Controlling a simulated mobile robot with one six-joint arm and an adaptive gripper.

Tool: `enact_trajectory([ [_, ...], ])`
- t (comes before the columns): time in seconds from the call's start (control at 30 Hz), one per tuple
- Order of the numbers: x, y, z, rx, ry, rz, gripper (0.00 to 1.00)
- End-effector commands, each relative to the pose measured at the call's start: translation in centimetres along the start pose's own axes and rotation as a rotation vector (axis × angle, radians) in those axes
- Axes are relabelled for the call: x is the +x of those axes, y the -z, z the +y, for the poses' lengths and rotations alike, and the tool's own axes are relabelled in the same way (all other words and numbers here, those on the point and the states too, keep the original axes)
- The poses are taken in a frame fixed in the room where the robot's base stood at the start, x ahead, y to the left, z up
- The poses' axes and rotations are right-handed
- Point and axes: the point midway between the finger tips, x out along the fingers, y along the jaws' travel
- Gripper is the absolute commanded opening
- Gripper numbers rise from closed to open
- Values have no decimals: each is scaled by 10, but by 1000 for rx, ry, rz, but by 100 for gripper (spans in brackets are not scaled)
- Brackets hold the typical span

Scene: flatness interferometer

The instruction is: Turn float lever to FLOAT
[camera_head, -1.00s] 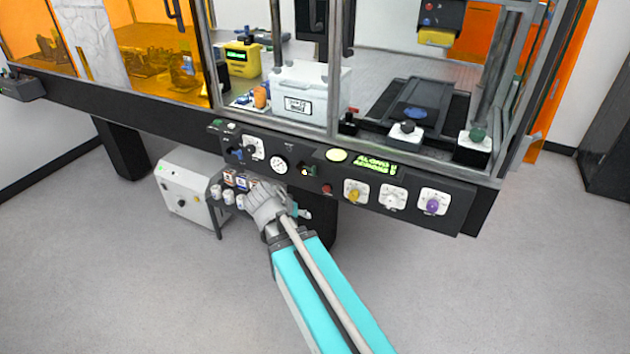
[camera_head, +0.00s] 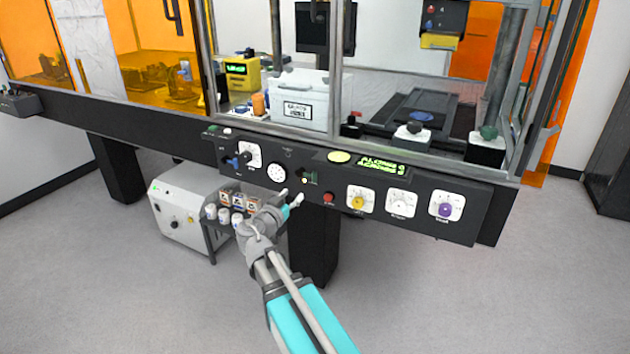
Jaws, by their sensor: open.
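A dark control panel (camera_head: 425,222) runs along the front of the machine. A small green lever (camera_head: 309,178) sits on it right of the round gauge (camera_head: 277,172). A blue lever (camera_head: 233,162) sits near the panel's left end. The labels are too small to read, so I cannot tell which one is the float lever or how it is set. My gripper (camera_head: 291,198) is open and empty, just below and left of the green lever, its fingers pointing up and right. It seems apart from the lever.
The panel also bears a black knob (camera_head: 245,156), a red button (camera_head: 328,198), a yellow knob (camera_head: 357,202) and a purple knob (camera_head: 445,210). A lit display (camera_head: 368,163) is above. A white box unit (camera_head: 182,210) and a small rack of containers (camera_head: 226,214) stand below left.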

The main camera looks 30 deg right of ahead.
Motion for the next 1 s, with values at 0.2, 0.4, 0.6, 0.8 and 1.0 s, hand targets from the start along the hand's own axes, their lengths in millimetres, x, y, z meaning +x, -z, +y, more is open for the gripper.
enact_trajectory([
  [0.2, 0, 1, 0, 1, 0, 1, 53],
  [0.4, 2, 0, 0, 0, -1, 0, 53],
  [0.6, 11, 0, 0, 0, -3, 0, 53],
  [0.8, 32, 0, 0, 0, -4, 0, 53],
  [1.0, 63, 0, 0, 0, -5, 0, 53],
])
